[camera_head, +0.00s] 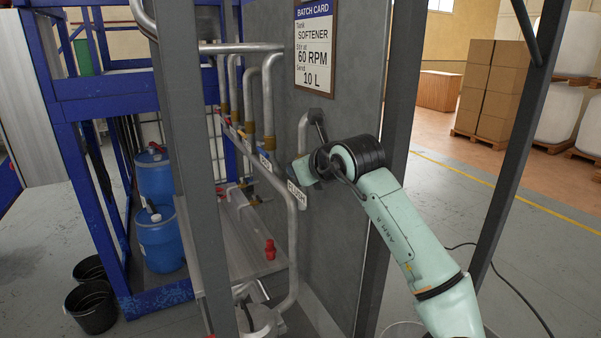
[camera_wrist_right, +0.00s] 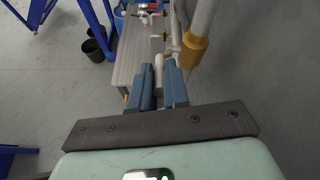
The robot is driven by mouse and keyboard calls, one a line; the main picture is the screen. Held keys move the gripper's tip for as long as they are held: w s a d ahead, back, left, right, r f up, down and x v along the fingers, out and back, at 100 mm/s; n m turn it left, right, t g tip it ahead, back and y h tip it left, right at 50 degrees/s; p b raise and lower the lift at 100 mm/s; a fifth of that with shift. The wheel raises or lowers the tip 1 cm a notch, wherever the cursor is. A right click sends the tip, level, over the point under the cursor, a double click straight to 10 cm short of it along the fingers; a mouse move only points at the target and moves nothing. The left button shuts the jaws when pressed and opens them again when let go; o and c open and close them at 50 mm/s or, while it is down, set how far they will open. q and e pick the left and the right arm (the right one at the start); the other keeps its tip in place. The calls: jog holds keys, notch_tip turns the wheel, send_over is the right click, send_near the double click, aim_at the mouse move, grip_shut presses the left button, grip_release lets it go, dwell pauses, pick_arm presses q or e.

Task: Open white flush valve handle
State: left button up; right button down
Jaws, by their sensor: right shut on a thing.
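My right gripper (camera_head: 303,170) is at the pipework on the grey panel, just above the white label reading FLUSH (camera_head: 297,194). In the right wrist view its two blue fingers (camera_wrist_right: 160,88) are close together around a pale, whitish piece, the white flush valve handle (camera_wrist_right: 159,66). The handle is mostly hidden by the fingers, and its angle is hard to tell. In the head view my wrist hides the valve. My left gripper is not in view.
A brass-coloured fitting (camera_wrist_right: 193,48) on a pipe is close to the right of the fingers. Blue drums (camera_head: 160,238) and black buckets (camera_head: 92,306) stand at left. A grey frame post (camera_head: 400,110) is beside my arm.

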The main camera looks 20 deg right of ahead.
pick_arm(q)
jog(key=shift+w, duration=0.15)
pick_arm(e)
jog(key=shift+w+r, duration=0.1)
jog(key=shift+r, duration=0.4)
jog(key=shift+f+g, duration=0.3)
jog(key=shift+f, duration=0.05)
jog(key=c, duration=1.1)
grip_release()
jog(key=shift+s+d+r, duration=0.1)
jog(key=shift+s+r, duration=0.05)
jog(key=shift+s, duration=0.25)
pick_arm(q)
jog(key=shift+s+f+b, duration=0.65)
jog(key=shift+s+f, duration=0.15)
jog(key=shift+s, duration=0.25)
pick_arm(e)
jog(key=v, duration=1.2)
jog(key=shift+s+r, duration=0.25)
jog(key=shift+s, duration=0.05)
jog(key=shift+d, duration=0.1)
